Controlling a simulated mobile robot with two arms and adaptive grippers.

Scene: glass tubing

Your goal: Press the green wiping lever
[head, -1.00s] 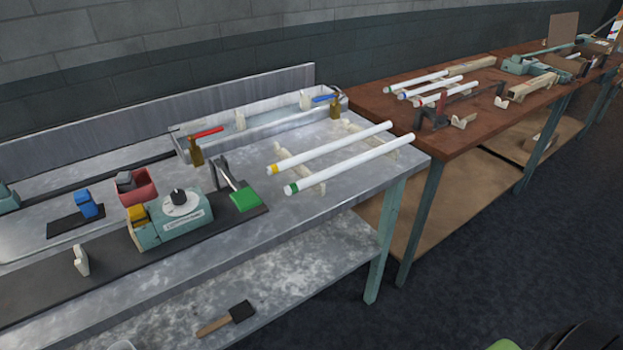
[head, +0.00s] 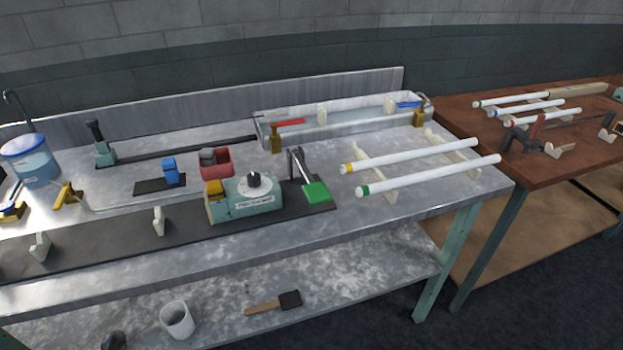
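The green wiping lever (head: 316,193) is a flat green pad on a dark metal arm. It sits at the right end of a black strip on the metal bench (head: 400,222), just right of a teal device (head: 246,204) with a black knob on a white dial. The lever's arm slopes down from an upright bracket behind it to the pad at the front. Nothing of mine touches the lever. Neither of my grippers is in view.
Two white tubes with yellow (head: 409,155) and green (head: 428,175) ends lie on supports right of the lever. A long metal trough (head: 345,125) stands behind. A red bin (head: 217,162) and blue block (head: 170,171) are left. The bench's front edge is clear near the lever.

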